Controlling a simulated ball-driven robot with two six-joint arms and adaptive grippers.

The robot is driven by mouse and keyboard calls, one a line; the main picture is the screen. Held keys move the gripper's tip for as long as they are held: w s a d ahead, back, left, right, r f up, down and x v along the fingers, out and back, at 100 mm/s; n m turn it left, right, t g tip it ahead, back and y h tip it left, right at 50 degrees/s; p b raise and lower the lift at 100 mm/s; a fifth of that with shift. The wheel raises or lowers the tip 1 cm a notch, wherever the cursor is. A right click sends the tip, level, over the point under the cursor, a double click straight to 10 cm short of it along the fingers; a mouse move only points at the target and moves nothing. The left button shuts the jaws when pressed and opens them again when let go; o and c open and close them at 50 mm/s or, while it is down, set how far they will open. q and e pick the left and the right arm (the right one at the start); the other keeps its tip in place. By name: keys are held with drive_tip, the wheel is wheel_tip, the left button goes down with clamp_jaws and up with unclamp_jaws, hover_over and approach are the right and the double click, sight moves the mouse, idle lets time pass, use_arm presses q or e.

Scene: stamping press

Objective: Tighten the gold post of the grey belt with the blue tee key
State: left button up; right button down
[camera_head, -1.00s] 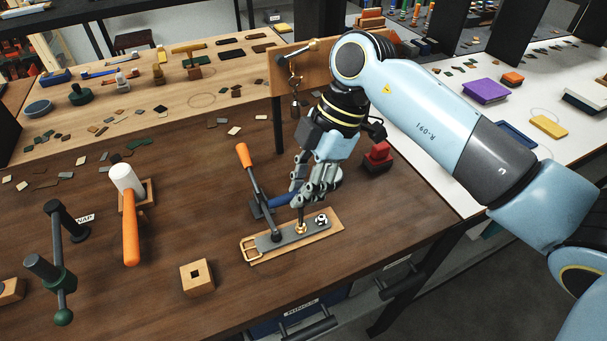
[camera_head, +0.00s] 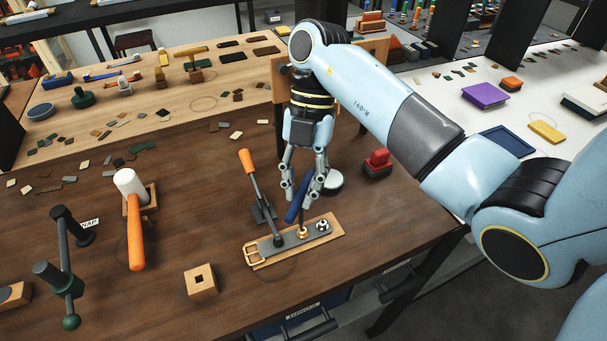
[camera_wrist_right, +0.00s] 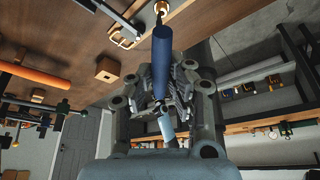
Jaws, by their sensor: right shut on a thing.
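The grey belt (camera_head: 290,239) lies on a light wooden board on the brown bench, with a brass buckle (camera_head: 252,254) at its left end. The gold post (camera_head: 302,232) stands on the belt, beside a silver stud (camera_head: 323,226). The blue tee key (camera_head: 296,207) is upright above the gold post, its thin dark shaft reaching down to it. My right gripper (camera_head: 304,200) points down, shut on the key's blue bar. In the wrist view the blue bar (camera_wrist_right: 162,58) lies between the fingers, the gold post (camera_wrist_right: 161,7) at the top edge. My left gripper is out of view.
An orange-handled lever (camera_head: 256,185) rises just left of the key, its foot on the belt. A wooden block with a hole (camera_head: 200,281), a white mallet (camera_head: 131,182) and a green-knobbed crank (camera_head: 66,272) stand left. A red block (camera_head: 378,160) stands right.

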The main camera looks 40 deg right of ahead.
drive_tip(key=shift+s, duration=0.1)
drive_tip(key=shift+s+d, duration=0.15)
drive_tip(key=shift+s, duration=0.05)
drive_tip(key=shift+w+f, duration=0.15)
drive_tip(key=shift+f, duration=0.3)
drive_tip(key=shift+f+b, duration=0.2)
drive_tip(key=shift+b, duration=0.2)
